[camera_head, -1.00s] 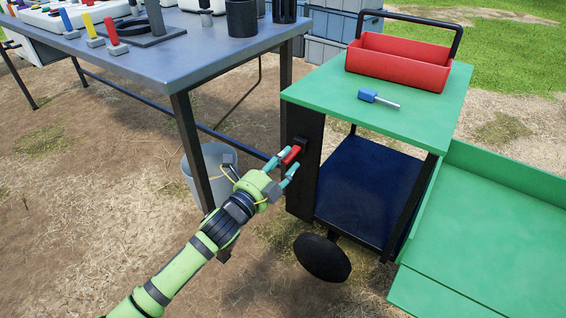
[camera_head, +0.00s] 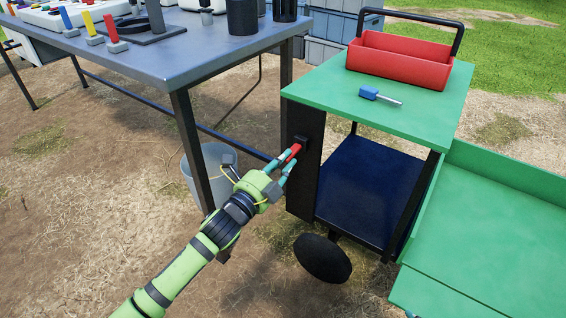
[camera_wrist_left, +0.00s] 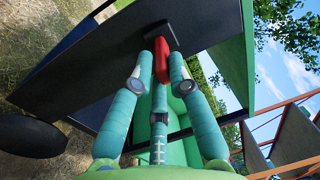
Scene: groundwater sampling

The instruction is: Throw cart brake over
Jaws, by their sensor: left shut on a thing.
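The cart (camera_head: 375,120) has a green top and a dark blue lower shelf. Its brake is a red lever (camera_head: 294,152) on the black side panel (camera_head: 304,183) that faces my left arm. My left gripper (camera_head: 286,161) is shut on the red lever, with a teal finger on each side of it. In the left wrist view the lever (camera_wrist_left: 162,60) stands between the two fingertips, its base at a black mount on the panel. My right gripper is not in view.
A grey table (camera_head: 150,60) with sampling gear stands at the left, its leg close to my left wrist. A bucket (camera_head: 208,172) is under it. A red tray (camera_head: 400,62) and a blue screwdriver (camera_head: 378,96) lie on the cart. A green surface (camera_head: 490,240) adjoins at right.

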